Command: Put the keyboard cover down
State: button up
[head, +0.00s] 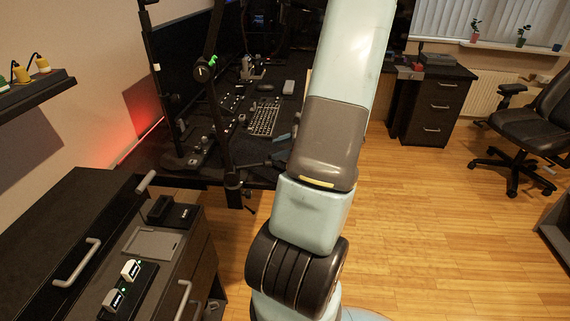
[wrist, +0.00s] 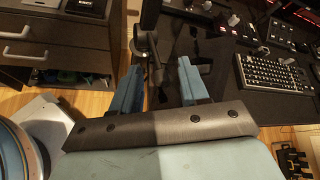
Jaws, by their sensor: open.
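The keyboard (head: 264,118) lies uncovered on the dark desk; it also shows at the right of the wrist view (wrist: 272,73). I cannot clearly identify its cover. A pale upright edge (head: 306,84) shows beside my arm in the head view, but I cannot tell what it is. My gripper (wrist: 160,68) is open, with nothing between its blue fingers. It is at the near end of the desk, to the left of the keyboard in the wrist view. In the head view my arm partly hides it.
A black post (head: 222,130) stands at the desk's near edge, close to my gripper. A drawer cabinet (head: 70,220) is at the near left, with a grey tray (head: 152,242) on top. An office chair (head: 530,125) stands at the right. The wooden floor between is clear.

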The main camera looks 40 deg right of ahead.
jog(key=s+d+f+m+t+h, duration=0.35)
jog(key=d+f+m, duration=0.3)
jog(key=d, duration=0.25)
jog(key=shift+g, duration=0.35)
jog(key=x, duration=1.2)
jog(key=shift+w+a+f, duration=0.15)
jog(key=shift+a+f, duration=0.25)
jog(key=shift+f, duration=0.15)
grip_shut()
